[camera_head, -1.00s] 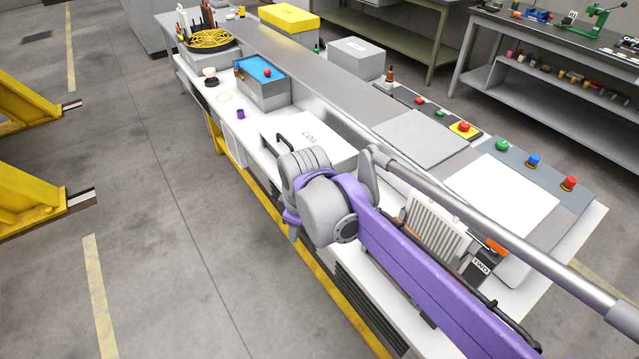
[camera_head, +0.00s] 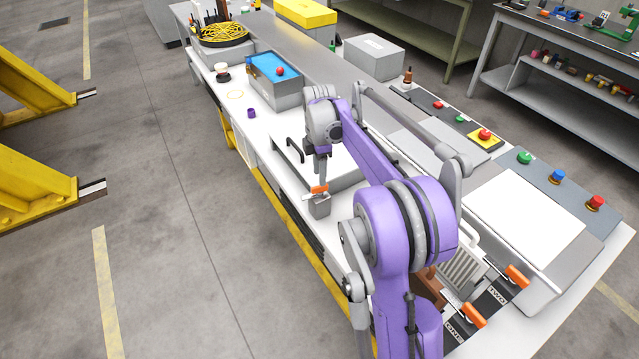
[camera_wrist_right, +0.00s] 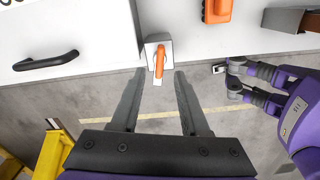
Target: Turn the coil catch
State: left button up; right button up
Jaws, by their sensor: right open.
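The coil catch is an orange lever on a small grey block at the front edge of the bench, beside the coil box (camera_head: 345,160) with its black handle (camera_head: 292,149). In the head view the orange lever (camera_head: 320,189) shows just below my right gripper (camera_head: 320,178), whose fingers are mostly hidden or too small to tell. In the right wrist view the lever (camera_wrist_right: 159,60) stands between and just beyond the tips of my open, empty right gripper (camera_wrist_right: 160,73). The fingers lie on either side, apart from it. My left gripper is not in view.
More orange levers (camera_head: 516,275) sit by plates marked ONE and TWO. A blue-topped box (camera_head: 272,92), a purple ring (camera_head: 251,113) and push buttons (camera_head: 557,176) stand on the bench. Yellow stands (camera_head: 40,195) are on the floor at left. Floor in front of the bench is clear.

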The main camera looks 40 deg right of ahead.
aim_at(314, 191)
jog(key=shift+f, duration=2.3)
jog(key=shift+c, duration=0.2)
grip_shut()
